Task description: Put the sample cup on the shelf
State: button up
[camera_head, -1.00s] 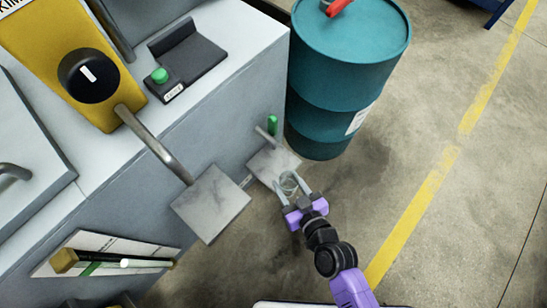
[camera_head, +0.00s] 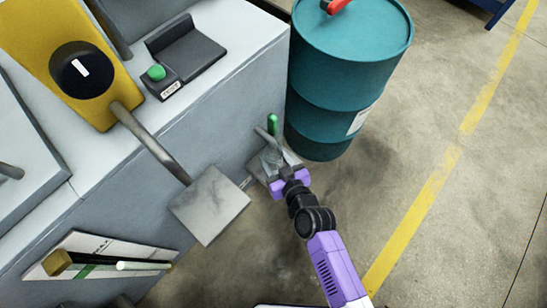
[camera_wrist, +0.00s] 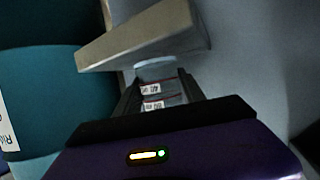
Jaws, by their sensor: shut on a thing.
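My gripper (camera_head: 274,164) is shut on the sample cup (camera_wrist: 163,90), a clear cup with red lines and small number labels. The cup sits between the fingers in the wrist view; in the head view it is small and hard to make out. A small grey metal plate (camera_head: 257,168), which may be the shelf, sticks out from the machine side beside the drum. My gripper overlaps this plate in the head view. In the wrist view a pale slab (camera_wrist: 145,35) lies just beyond the cup. I cannot tell whether the cup touches it.
A larger square plate (camera_head: 210,205) on a bent rod juts out left of my gripper. A green-tipped lever (camera_head: 272,124) stands just behind the small plate. A teal drum (camera_head: 345,85) is close on the right. The grey machine (camera_head: 225,100) fills the left. Floor at right is clear.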

jog(key=shift+f, duration=0.1)
jog(key=o, duration=1.3)
jog(key=shift+r, duration=0.2)
jog(key=shift+p+v, duration=1.6)
jog(key=shift+v, duration=4.4)
jog(key=shift+s+f, duration=0.1)
